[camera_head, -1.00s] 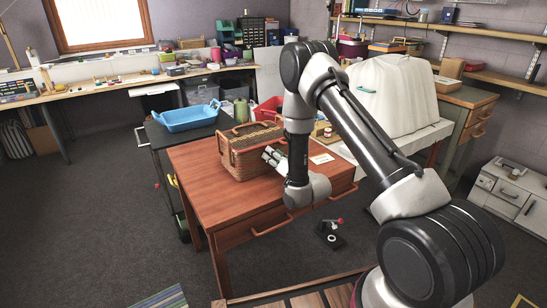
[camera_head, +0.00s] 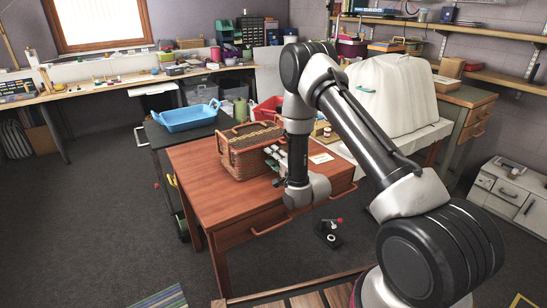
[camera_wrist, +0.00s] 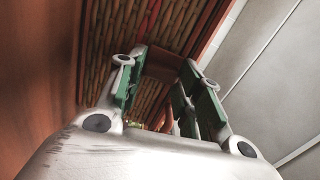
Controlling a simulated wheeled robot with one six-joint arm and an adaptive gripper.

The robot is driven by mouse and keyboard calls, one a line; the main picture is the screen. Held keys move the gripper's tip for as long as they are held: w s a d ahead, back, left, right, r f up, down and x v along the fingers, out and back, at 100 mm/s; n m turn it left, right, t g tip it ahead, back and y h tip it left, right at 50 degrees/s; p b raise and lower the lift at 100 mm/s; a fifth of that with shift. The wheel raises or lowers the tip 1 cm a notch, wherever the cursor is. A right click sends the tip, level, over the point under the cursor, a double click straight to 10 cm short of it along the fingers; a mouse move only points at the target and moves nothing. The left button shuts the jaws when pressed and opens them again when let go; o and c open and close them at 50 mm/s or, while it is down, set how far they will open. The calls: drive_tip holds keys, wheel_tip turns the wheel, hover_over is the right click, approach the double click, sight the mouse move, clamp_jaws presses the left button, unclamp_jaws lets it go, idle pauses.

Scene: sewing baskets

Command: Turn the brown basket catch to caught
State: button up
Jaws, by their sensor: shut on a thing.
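The brown wicker basket (camera_head: 240,158) stands closed on the reddish wooden table, with reddish-brown trim and handles. My gripper (camera_head: 271,158) is at the basket's right-hand side, partly hidden behind my arm in the head view. In the wrist view my gripper (camera_wrist: 158,82) has its green-padded fingers on both sides of a small reddish-brown piece (camera_wrist: 163,68), which looks like the basket catch. The woven wall (camera_wrist: 110,40) lies just beyond the fingertips. The catch is too small and hidden to make out in the head view, and its angle cannot be told.
The wooden table (camera_head: 200,190) is clear in front of the basket. A blue tray (camera_head: 188,117) sits on a dark cart to the left. A small jar (camera_head: 327,132) and a pale card (camera_head: 321,158) are to the right. A white-covered object (camera_head: 392,92) stands behind.

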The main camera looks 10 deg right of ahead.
drive_tip(key=shift+m, duration=0.6)
drive_tip(key=o, duration=1)
drive_tip(key=shift+o, duration=0.2)
drive_tip(key=v, duration=1.2)
